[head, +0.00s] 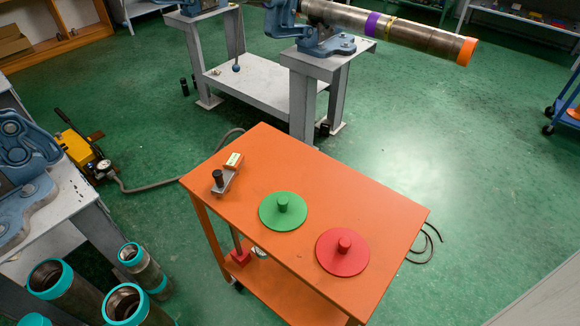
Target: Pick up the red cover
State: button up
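The red cover (342,252) is a flat round disc with a short upright knob in its middle. It lies flat on the top of the orange cart (325,183), near the cart's right front edge. A green cover (283,211) of the same shape lies to its left and slightly further back, with a small gap between the two. Nothing covers the red cover. My gripper is not in view.
A small metal tool with a black knob (218,180) stands at the cart's left end. A pipe (410,37) in a blue vise extends behind the cart. Several teal-rimmed pipes (62,288) stand at lower left.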

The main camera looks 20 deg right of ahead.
aim_at(342, 253)
jog(key=k+z, duration=0.3)
jog(key=k+l+z, duration=0.1)
jog(key=k+z, duration=0.2)
jog(key=k, duration=0.15)
jog(key=l+u, duration=0.2)
jog(key=u, duration=0.3)
jog(key=i+l+u, duration=0.1)
jog(key=l+u, duration=0.2)
jog(key=u, duration=0.15)
jog(key=l+u, duration=0.2)
jog(key=l, duration=0.3)
jog(key=k+l+u, duration=0.25)
jog(key=l, duration=0.2)
jog(key=k+l, duration=0.1)
jog(key=l, duration=0.6)
jog(key=l+u, duration=0.1)
jog(key=l, duration=0.65)
jog(key=k, duration=0.05)
